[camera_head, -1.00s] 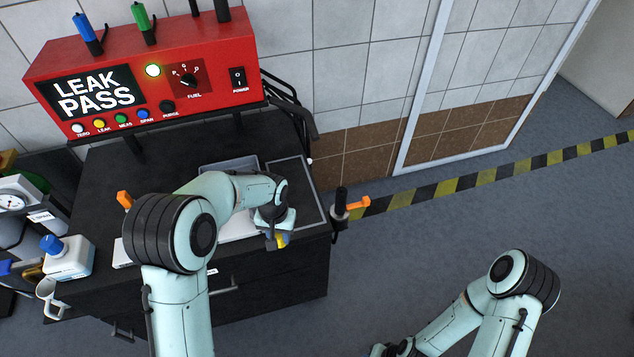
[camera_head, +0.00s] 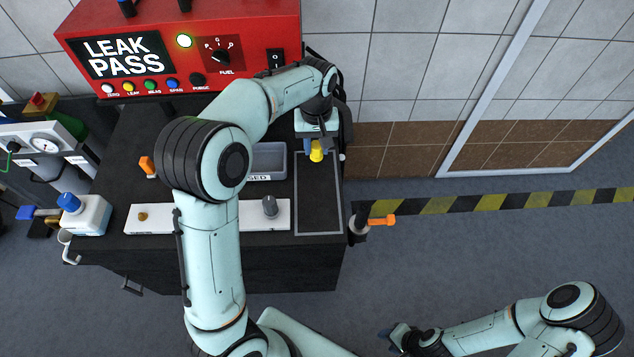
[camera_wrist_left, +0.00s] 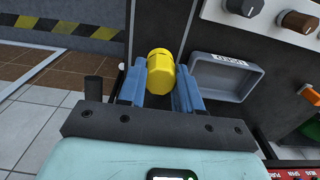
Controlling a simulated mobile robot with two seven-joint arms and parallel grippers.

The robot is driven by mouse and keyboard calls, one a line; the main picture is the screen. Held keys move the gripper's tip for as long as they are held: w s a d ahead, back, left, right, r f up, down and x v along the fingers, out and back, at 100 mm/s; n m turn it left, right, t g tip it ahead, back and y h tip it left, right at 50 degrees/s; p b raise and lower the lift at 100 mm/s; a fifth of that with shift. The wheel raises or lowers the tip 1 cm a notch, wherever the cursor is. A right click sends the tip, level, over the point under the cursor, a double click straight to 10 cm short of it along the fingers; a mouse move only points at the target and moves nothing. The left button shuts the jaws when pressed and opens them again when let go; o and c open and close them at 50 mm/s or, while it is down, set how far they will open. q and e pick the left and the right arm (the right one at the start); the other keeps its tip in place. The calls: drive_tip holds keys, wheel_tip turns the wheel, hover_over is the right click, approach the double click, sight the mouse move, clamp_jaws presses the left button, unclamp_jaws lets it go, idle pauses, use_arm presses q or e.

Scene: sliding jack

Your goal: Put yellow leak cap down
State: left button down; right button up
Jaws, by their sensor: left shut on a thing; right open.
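The yellow leak cap (camera_head: 316,151) is a small yellow cylinder. My left gripper (camera_head: 313,145) is shut on it, over the far end of a grey-outlined rectangle (camera_head: 297,210) on the black bench top. In the left wrist view the cap (camera_wrist_left: 160,72) sits between the two blue fingers of the left gripper (camera_wrist_left: 160,88). I cannot tell whether the cap touches the bench. My right gripper (camera_head: 392,338) is low at the bottom of the head view, away from the bench, open and empty.
A grey tray (camera_head: 268,147) stands left of the outlined area; it also shows in the left wrist view (camera_wrist_left: 228,78). A white strip (camera_head: 200,220) with knobs lies nearer the front. The red analyser (camera_head: 180,50) reads LEAK PASS. An orange-handled clamp (camera_head: 380,220) is at the bench's right edge.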

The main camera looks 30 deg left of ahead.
sight(316, 155)
use_arm(q)
wheel_tip(316, 155, down, 16)
drive_tip(key=shift+f+b, duration=0.15)
drive_tip(key=shift+b, duration=0.25)
drive_tip(key=shift+f, duration=0.1)
drive_tip(key=c, duration=0.8)
unclamp_jaws()
drive_tip(key=shift+f, duration=0.1)
wheel_tip(316, 155, up, 12)
drive_tip(key=shift+r+p, duration=0.25)
drive_tip(key=shift+p, duration=0.1)
drive_tip(key=shift+f, duration=0.1)
